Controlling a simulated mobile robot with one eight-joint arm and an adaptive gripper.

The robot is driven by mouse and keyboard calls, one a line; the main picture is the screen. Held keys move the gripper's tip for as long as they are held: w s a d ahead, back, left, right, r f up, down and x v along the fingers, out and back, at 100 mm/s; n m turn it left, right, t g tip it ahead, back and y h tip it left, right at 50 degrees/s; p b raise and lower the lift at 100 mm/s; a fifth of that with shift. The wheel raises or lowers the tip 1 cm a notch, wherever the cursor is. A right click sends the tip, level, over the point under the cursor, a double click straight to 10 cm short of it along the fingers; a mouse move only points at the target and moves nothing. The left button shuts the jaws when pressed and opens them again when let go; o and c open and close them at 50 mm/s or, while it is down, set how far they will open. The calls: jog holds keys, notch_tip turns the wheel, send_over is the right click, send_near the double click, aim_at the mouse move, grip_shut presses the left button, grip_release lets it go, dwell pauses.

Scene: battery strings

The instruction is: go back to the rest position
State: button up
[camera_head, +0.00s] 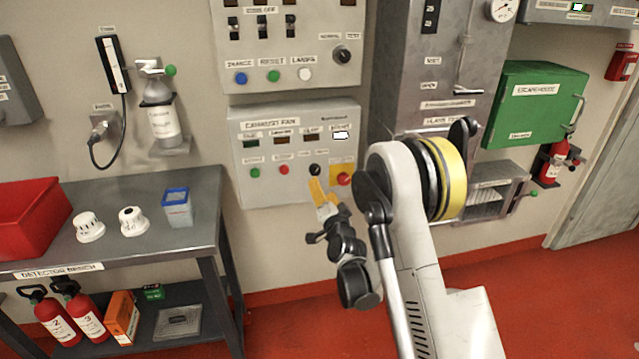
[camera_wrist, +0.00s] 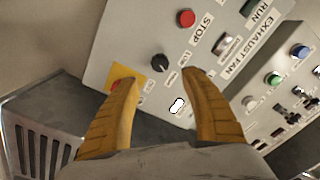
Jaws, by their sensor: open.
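My gripper (camera_head: 318,192) is raised in front of the lower part of the exhaust fan panel (camera_head: 240,165). In the wrist view its two yellow fingers (camera_wrist: 160,85) stand apart with nothing between them. A black selector knob (camera_head: 315,169) is just above the fingers in the head view, and the wrist view shows this knob (camera_wrist: 158,63) beyond the fingertips. A red button on a yellow plate (camera_head: 343,179) is right of the fingers. In the wrist view the left finger partly covers the yellow plate (camera_wrist: 122,73). I cannot tell whether a fingertip touches the panel.
A detector bench (camera_head: 110,195) on the left holds a red bin (camera_head: 30,215), two white detectors and a blue-lidded container (camera_head: 178,207). A grey cabinet (camera_head: 432,75) and a green escape hood box (camera_head: 535,103) are on the wall at right. Red floor is open at lower right.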

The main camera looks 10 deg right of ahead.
jog(key=shift+s, duration=0.25)
jog(key=s+a+r+n+g+y, duration=0.25)
jog(key=s+r+n+g, duration=0.3)
jog(key=s+r, duration=0.75)
jog(key=s+d+f+n+g+h, duration=0.1)
jog(key=s+f+n+g, duration=0.1)
jog(key=s, duration=1.2)
jog(key=s+d+f+n+g+h, duration=0.1)
jog(key=s+f+n+g, duration=0.1)
jog(key=s, duration=1.3)
jog(key=shift+d+g, duration=0.3)
jog(key=shift+g, duration=0.45)
jog(key=shift+n+h, duration=0.25)
jog(key=shift+c, duration=0.6)
